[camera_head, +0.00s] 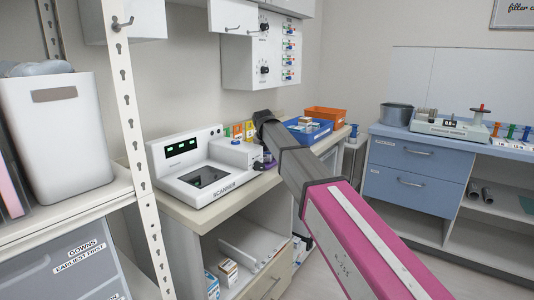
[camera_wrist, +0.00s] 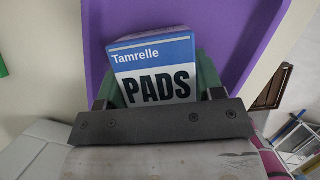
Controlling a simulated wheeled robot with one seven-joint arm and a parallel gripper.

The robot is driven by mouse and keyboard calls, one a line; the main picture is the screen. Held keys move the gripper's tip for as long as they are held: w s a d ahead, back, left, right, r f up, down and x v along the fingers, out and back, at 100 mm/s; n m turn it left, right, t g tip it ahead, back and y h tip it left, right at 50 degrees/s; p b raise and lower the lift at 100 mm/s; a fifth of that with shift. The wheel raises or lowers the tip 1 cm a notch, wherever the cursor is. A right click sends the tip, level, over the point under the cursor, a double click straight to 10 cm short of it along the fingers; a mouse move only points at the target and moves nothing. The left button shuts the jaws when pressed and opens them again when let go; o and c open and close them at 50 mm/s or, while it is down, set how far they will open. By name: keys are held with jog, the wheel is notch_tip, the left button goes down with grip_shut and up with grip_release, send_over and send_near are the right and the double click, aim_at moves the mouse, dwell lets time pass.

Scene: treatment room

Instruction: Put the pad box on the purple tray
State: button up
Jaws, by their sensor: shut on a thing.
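The pad box (camera_wrist: 155,72), white and blue with "Tamrelle PADS" on it, is between the green fingers of my gripper (camera_wrist: 158,80) in the wrist view. My gripper is shut on it. The purple tray (camera_wrist: 238,22) lies behind and around the box in that view, its rim running along the left and right. Whether the box touches the tray I cannot tell. In the head view a small part of the purple tray (camera_head: 264,164) shows beside the scanner; my arm hides most of that spot, and the box is not clearly visible there.
A white scanner (camera_head: 200,180) stands on the counter left of the tray. A blue bin (camera_head: 322,132) and an orange bin (camera_head: 335,115) stand to the right. A white shelf post (camera_head: 137,130) rises at the left. Small boxes (camera_head: 228,270) sit on the shelf below.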

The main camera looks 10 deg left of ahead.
jog(key=o, duration=0.9)
jog(key=shift+o, duration=0.2)
jog(key=shift+r, duration=0.1)
jog(key=v, duration=1.2)
jog(key=shift+r, duration=0.1)
